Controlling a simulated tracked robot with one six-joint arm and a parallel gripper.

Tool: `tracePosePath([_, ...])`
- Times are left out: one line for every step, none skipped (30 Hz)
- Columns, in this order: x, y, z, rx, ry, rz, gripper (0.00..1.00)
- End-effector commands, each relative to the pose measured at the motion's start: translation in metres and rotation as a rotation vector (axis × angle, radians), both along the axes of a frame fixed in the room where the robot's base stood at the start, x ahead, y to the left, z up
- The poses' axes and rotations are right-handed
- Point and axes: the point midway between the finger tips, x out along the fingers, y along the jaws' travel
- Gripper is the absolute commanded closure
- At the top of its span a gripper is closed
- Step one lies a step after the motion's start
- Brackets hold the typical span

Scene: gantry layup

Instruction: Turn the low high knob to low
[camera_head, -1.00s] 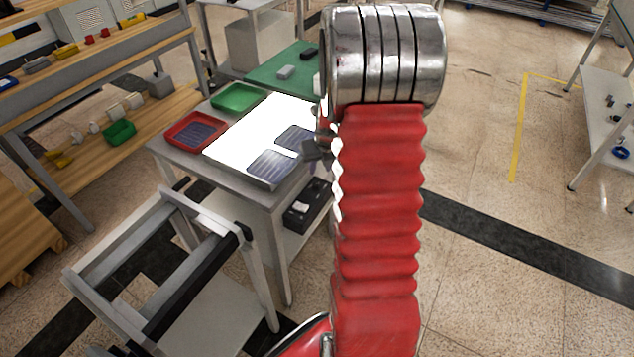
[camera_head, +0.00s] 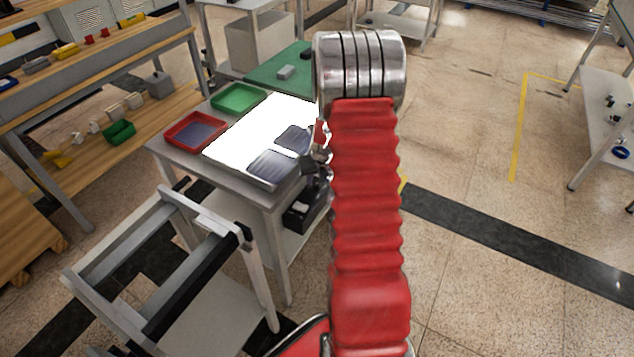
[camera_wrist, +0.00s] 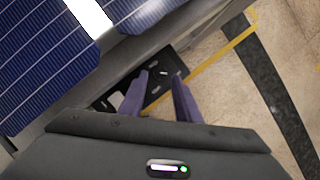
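My gripper (camera_wrist: 160,90) shows two purple fingers in the wrist view, apart with nothing between them. In the head view my gripper (camera_head: 316,165) is by the right edge of the work table, partly hidden by my red arm. A black unit (camera_head: 299,216) sits on the table's lower shelf. In the wrist view a black unit (camera_wrist: 164,70) with small white marks lies beyond the fingertips, partly covered by them. I cannot make out a knob or low and high labels on it.
The table carries a bright white panel (camera_head: 238,138), dark blue solar cells (camera_head: 270,167), a red tray (camera_head: 170,139) and a green tray (camera_head: 218,104). A grey cart frame (camera_head: 190,262) stands in front. Open floor lies to the right.

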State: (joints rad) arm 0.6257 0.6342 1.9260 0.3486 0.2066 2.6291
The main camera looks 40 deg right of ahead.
Motion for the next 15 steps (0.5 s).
tracePosePath([0.002,-0.001,-0.006,0.002,0.0,-0.001,0.7])
tracePosePath([0.003,-0.001,-0.009,0.002,0.001,-0.001,0.7])
tracePosePath([0.004,-0.002,-0.014,0.003,0.002,-0.001,0.7])
tracePosePath([0.006,-0.002,-0.017,0.001,0.002,-0.001,0.7])
tracePosePath([0.007,-0.003,-0.02,0.001,0.002,0.0,0.7])
tracePosePath([0.009,-0.004,-0.024,0.001,0.001,-0.001,0.7])
tracePosePath([0.01,-0.004,-0.026,0.001,0.001,-0.001,0.7])
tracePosePath([0.011,-0.005,-0.029,0.001,0.001,-0.002,0.7])
tracePosePath([0.012,-0.005,-0.032,0.001,0.001,-0.001,0.7])
tracePosePath([0.012,-0.006,-0.034,0.001,0.002,-0.001,0.7])
tracePosePath([0.013,-0.006,-0.036,0.001,0.002,0.0,0.7])
tracePosePath([0.014,-0.006,-0.038,0.0,0.001,0.0,0.7])
tracePosePath([0.014,-0.007,-0.039,0.001,0.001,-0.001,0.7])
tracePosePath([0.015,-0.007,-0.039,0.0,0.0,-0.001,0.7])
tracePosePath([0.015,-0.007,-0.04,0.0,0.0,-0.001,0.7])
